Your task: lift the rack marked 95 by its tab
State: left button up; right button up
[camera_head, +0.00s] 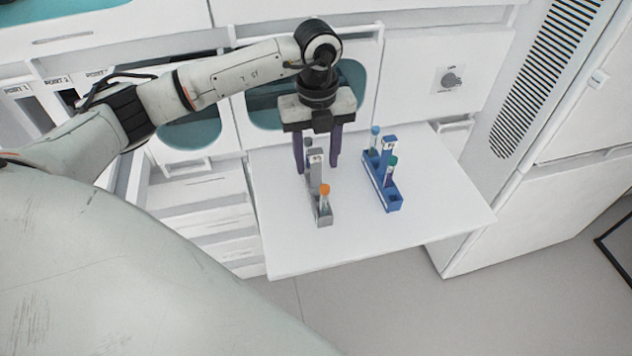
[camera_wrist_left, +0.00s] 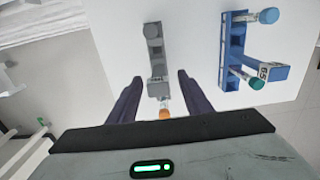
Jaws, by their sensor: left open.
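A blue rack (camera_head: 386,188) stands on the right part of the white shelf. Its upright tab (camera_head: 389,144) carries a small label that looks like 95 in the left wrist view (camera_wrist_left: 265,72). It holds a blue-capped tube (camera_head: 375,131) and a green-capped tube (camera_head: 393,161). A grey rack (camera_head: 324,218) stands to its left, with an orange-capped tube (camera_head: 325,189) and a grey-capped tube; I cannot read its label. My left gripper (camera_head: 317,168) is open and points down over the grey rack, one finger on each side in view. Contact is unclear. My right gripper is not in view.
The white shelf (camera_head: 285,245) is bare in front of and around the racks. White cabinets with teal windows (camera_head: 350,85) stand behind it. A white cabinet with a vent (camera_head: 545,75) rises at the right.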

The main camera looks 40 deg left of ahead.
aim_at(316, 176)
pick_arm(q)
jog(key=shift+a+f, duration=0.1)
jog(key=shift+f, duration=1.75)
grip_shut()
